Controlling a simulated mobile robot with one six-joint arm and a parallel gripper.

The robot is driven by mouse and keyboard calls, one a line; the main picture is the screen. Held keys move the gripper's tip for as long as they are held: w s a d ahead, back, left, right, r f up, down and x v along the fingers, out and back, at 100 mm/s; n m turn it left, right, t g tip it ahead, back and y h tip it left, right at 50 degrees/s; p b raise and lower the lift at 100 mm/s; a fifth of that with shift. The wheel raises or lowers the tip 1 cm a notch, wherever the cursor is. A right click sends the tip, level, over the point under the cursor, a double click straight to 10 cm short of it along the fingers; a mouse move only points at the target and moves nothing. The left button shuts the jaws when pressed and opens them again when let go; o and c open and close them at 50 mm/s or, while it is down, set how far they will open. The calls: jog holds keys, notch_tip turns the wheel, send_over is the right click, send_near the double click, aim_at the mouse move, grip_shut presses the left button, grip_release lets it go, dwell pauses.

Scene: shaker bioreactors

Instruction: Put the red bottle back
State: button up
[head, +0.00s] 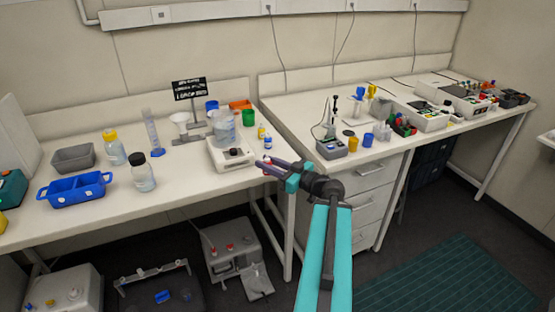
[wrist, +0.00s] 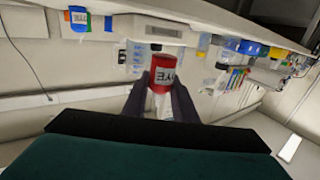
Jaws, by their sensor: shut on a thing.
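The red bottle (wrist: 161,82) is between the two fingers of my gripper (wrist: 162,98) in the wrist view. It has a red body, a whitish end and pale lettering that looks like "DYE". In the head view my gripper (head: 266,168) is shut on it just off the front right corner of the left bench. There only a small bit of the bottle shows, and the fingers hide much of it. A small blue-labelled bottle (head: 268,143) and a small yellow-labelled bottle (head: 261,132) stand on that bench corner, behind my gripper.
A white stirrer (head: 231,158) bears a beaker (head: 224,126) beside the small bottles. An orange container (head: 241,105) and a black sign (head: 189,88) stand behind. A gap separates the left bench from the right bench, where a grey device (head: 331,149) stands near the front edge.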

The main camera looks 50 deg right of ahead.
jog(key=s+d, duration=0.1)
jog(key=s+d+h, duration=0.1)
jog(key=d, duration=0.1)
jog(key=shift+s+r+m, duration=0.1)
jog(key=shift+m, duration=0.3)
jog(key=shift+w+d+f+p, duration=0.25)
jog(key=shift+w+d+p, duration=0.35)
jog(key=shift+w+d, duration=1.3)
jog(key=shift+w+d+f+p, duration=0.25)
jog(key=shift+w+d+p, duration=0.4)
jog(key=shift+w+d, duration=1.25)
jog(key=shift+w+d+f+p, duration=0.25)
jog(key=shift+w+d+p, duration=0.35)
jog(key=shift+w+d, duration=1.3)
jog(key=shift+a, duration=0.1)
jog(key=shift+f+p, duration=0.6)
jog(key=shift+f, duration=1.15)
jog(key=shift+f, duration=0.15)
jog(key=o, duration=0.9)
jog(key=shift+o, duration=0.2)
